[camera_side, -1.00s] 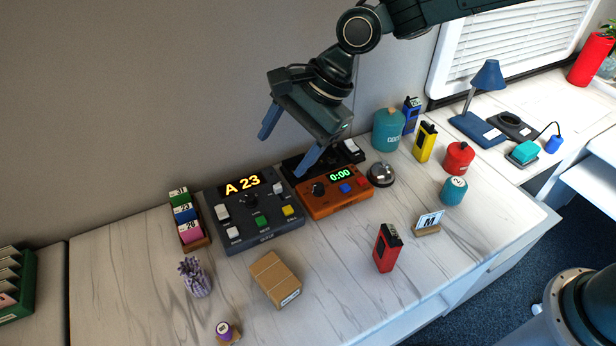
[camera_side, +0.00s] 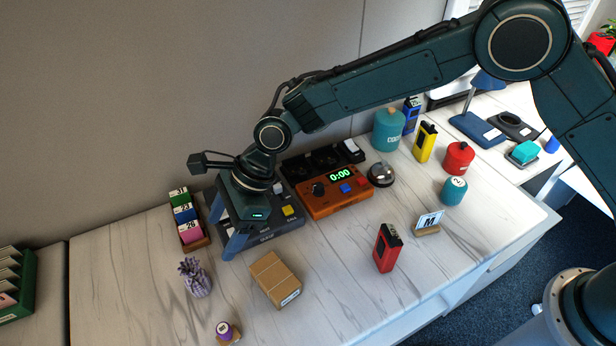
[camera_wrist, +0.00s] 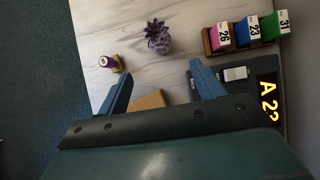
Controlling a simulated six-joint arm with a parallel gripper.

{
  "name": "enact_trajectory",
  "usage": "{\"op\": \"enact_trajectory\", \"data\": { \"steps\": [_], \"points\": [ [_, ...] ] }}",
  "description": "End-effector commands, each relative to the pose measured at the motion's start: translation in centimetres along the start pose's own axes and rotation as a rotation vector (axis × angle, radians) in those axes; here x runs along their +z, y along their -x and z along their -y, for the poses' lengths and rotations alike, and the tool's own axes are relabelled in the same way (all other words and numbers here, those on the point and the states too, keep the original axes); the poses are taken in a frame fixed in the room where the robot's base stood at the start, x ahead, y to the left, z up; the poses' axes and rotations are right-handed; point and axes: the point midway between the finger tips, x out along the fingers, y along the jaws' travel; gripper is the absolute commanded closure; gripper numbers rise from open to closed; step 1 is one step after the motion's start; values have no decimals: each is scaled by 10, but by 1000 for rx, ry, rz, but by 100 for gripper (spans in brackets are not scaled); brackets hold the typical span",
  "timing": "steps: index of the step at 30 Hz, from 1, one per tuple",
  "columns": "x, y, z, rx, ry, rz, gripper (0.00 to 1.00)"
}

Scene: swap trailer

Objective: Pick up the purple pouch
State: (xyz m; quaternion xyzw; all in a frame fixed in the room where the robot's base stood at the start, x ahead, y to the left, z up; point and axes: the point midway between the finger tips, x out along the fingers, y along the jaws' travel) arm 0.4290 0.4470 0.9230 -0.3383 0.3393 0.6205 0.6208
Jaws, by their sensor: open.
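The one purple pouch-like thing is a small purple object (camera_side: 195,277) with a ruffled, spiky top, standing on the marble worktop (camera_side: 120,270) at left. It also shows at the top middle of the wrist view (camera_wrist: 158,37), ahead of the fingertips. I cannot tell its material. My gripper (camera_side: 220,240) is open and empty over the dark control box, to the upper right of the purple object and apart from it. In the wrist view my two fingers (camera_wrist: 160,75) are spread, with the worktop and part of the cardboard box between them.
A rack of numbered blocks (camera_side: 188,217) stands behind the purple object. The dark control box (camera_side: 280,230) is under my gripper. A cardboard box (camera_side: 274,280) lies to the right, and a purple-topped stamp (camera_side: 224,329) stands in front. Worktop at left is clear.

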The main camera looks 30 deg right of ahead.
Motion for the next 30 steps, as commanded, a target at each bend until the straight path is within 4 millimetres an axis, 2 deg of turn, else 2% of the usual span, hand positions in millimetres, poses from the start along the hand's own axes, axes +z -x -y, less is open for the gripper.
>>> {"op": "enact_trajectory", "data": {
  "steps": [18,30],
  "points": [
    [0,-75,0,1,1,-1,33],
    [0,-83,0,0,1,-1,33]
  ]
}}
